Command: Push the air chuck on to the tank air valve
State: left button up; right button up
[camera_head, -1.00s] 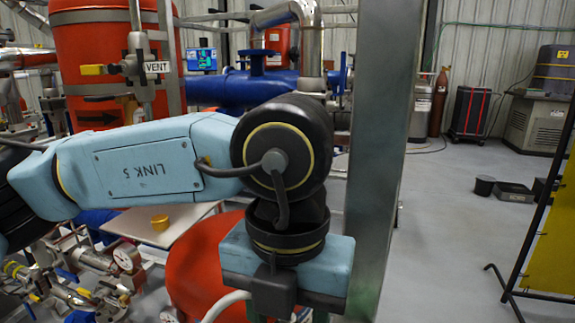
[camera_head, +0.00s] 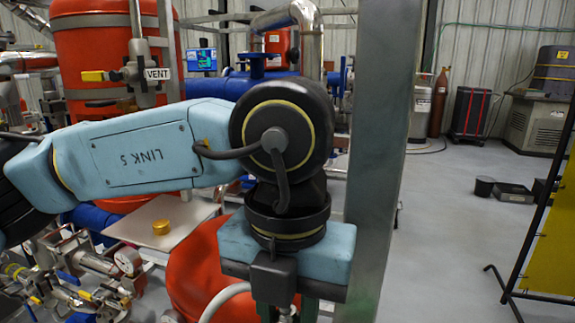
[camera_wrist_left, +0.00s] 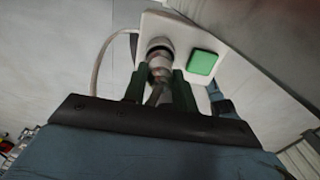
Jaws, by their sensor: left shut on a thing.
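My left gripper (camera_head: 290,312) is at the bottom of the head view, under its light blue wrist block; only the tops of its fingers show. In the left wrist view its dark green fingers (camera_wrist_left: 159,88) are shut on a metallic fitting, the air chuck (camera_wrist_left: 158,66), with a pale hose (camera_wrist_left: 103,60) looping off to the left. In the head view the hose (camera_head: 222,302) curves in beside the gripper. A red tank (camera_head: 195,275) stands behind and left of it. I cannot make out the tank air valve; whether the chuck touches it is hidden. My right gripper is out of view.
In the wrist view a white plate with a green square (camera_wrist_left: 202,62) lies beyond the fingers. A grey steel post (camera_head: 382,160) stands close right of my wrist. Pipes and gauges (camera_head: 127,262) crowd the lower left. Open floor (camera_head: 450,240) lies right of the post.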

pick_arm(q)
jog(key=shift+r+p, duration=0.8)
jog(key=shift+r, duration=1.2)
